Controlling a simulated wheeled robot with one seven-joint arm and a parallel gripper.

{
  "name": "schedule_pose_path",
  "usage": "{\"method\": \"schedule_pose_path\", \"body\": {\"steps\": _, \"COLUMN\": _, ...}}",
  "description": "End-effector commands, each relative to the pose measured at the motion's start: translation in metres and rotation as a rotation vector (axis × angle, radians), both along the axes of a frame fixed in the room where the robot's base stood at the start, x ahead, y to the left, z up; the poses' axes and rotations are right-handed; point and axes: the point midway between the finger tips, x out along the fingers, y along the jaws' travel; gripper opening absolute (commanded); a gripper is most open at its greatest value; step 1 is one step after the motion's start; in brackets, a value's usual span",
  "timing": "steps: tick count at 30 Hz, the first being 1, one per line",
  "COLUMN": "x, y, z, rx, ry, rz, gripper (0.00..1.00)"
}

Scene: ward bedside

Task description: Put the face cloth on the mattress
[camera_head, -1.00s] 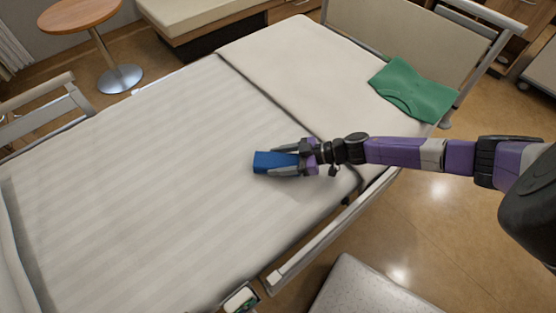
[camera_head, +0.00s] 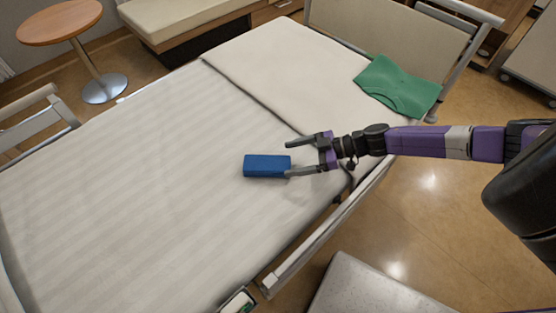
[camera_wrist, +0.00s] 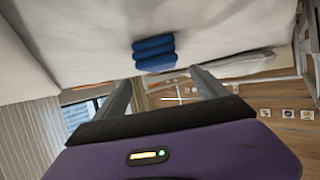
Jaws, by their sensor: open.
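The face cloth (camera_head: 266,166) is a folded blue block lying on the white striped mattress (camera_head: 130,170), near its right side in the head view. In the wrist view the blue cloth (camera_wrist: 154,54) shows as a stacked fold beyond the fingertips. My gripper (camera_head: 289,159) is open and empty, just right of the cloth. Its lower finger is close to the cloth's right edge; whether they touch I cannot tell. The wrist view also shows the two fingers (camera_wrist: 160,82) spread apart with nothing between them.
A green cloth (camera_head: 398,86) lies at the bed's far right corner. A bed rail (camera_head: 320,240) runs along the near right side. A grey-white padded surface (camera_head: 375,290) is at the bottom. A round wooden table (camera_head: 60,22) stands far left. Much of the mattress is clear.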

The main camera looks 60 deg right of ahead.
Motion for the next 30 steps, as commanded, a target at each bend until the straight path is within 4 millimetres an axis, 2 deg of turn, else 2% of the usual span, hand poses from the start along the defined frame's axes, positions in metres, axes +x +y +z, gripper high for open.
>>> {"method": "schedule_pose_path", "body": {"steps": 3, "x": -0.015, "y": -0.009, "z": 0.007, "rx": -0.002, "ry": 0.000, "rz": -0.001, "gripper": 0.83}}
{"method": "schedule_pose_path", "body": {"steps": 9, "x": -0.030, "y": -0.013, "z": 0.013, "rx": -0.001, "ry": -0.002, "rz": -0.002, "gripper": 0.83}}
{"method": "schedule_pose_path", "body": {"steps": 11, "x": -0.039, "y": -0.009, "z": 0.013, "rx": -0.005, "ry": -0.004, "rz": -0.007, "gripper": 0.83}}
{"method": "schedule_pose_path", "body": {"steps": 14, "x": -0.067, "y": 0.007, "z": 0.014, "rx": -0.018, "ry": -0.016, "rz": -0.029, "gripper": 0.83}}
{"method": "schedule_pose_path", "body": {"steps": 17, "x": -0.106, "y": 0.039, "z": 0.019, "rx": -0.031, "ry": -0.029, "rz": -0.070, "gripper": 0.83}}
{"method": "schedule_pose_path", "body": {"steps": 18, "x": -0.122, "y": 0.055, "z": 0.023, "rx": -0.036, "ry": -0.037, "rz": -0.091, "gripper": 0.83}}
{"method": "schedule_pose_path", "body": {"steps": 22, "x": -0.161, "y": 0.112, "z": 0.042, "rx": -0.036, "ry": -0.053, "rz": -0.170, "gripper": 0.83}}
{"method": "schedule_pose_path", "body": {"steps": 26, "x": -0.181, "y": 0.171, "z": 0.075, "rx": -0.019, "ry": -0.071, "rz": -0.269, "gripper": 0.83}}
{"method": "schedule_pose_path", "body": {"steps": 30, "x": -0.183, "y": 0.220, "z": 0.121, "rx": 0.004, "ry": -0.092, "rz": -0.379, "gripper": 0.83}}
